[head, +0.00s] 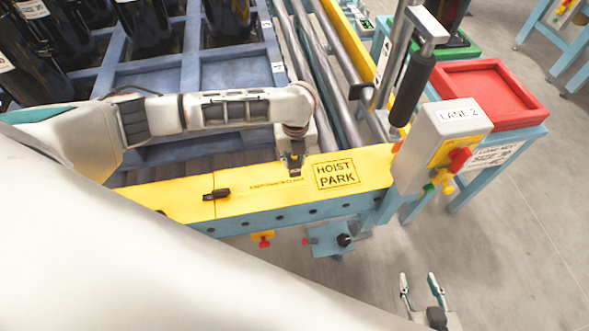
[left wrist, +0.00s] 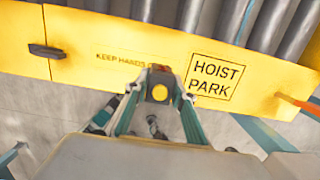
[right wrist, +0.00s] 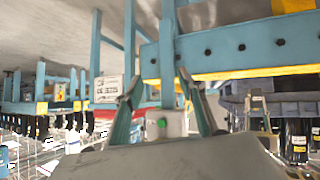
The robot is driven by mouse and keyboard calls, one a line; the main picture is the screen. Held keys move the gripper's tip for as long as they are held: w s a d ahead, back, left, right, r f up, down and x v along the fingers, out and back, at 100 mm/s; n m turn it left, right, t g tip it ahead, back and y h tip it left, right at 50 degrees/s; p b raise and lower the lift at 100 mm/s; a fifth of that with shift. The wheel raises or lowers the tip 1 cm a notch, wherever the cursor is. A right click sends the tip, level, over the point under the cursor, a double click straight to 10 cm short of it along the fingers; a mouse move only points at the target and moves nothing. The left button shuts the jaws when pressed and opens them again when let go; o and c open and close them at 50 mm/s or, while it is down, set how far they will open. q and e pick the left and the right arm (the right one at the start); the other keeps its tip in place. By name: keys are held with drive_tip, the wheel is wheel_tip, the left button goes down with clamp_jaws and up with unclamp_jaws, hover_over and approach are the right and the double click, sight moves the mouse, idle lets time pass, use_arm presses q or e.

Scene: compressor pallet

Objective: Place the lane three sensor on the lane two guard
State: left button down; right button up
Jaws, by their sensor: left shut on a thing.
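The yellow guard (head: 240,203), with a HOIST PARK label, runs across the end of the roller lane beside a LANE 2 box. It also fills the upper left wrist view (left wrist: 115,35). My left gripper (head: 293,158) is over the guard, left of the label. It is shut on a small dark sensor with a round yellow face (left wrist: 160,92). Whether the sensor touches the guard I cannot tell. My right gripper (head: 422,288) is low over the floor at the lower right. Its fingers are apart and empty in the right wrist view (right wrist: 160,95).
The LANE 2 box (head: 440,140) with a red knob stands at the guard's right end, near a black-gripped handle (head: 413,88). A red tray (head: 490,90) is beyond it. A blue pallet (head: 165,72) with black compressors is behind my left arm. A black latch (head: 216,194) sits on the guard.

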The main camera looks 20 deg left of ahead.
sight(294, 170)
use_arm(q)
wheel_tip(294, 170, down, 6)
drive_tip(key=shift+s+r+b, duration=0.1)
drive_tip(key=shift+r+b, duration=0.1)
drive_tip(key=shift+b, duration=0.7)
drive_tip(key=shift+r, duration=0.15)
drive_tip(key=shift+f, duration=0.2)
drive_tip(key=c, duration=1.7)
unclamp_jaws()
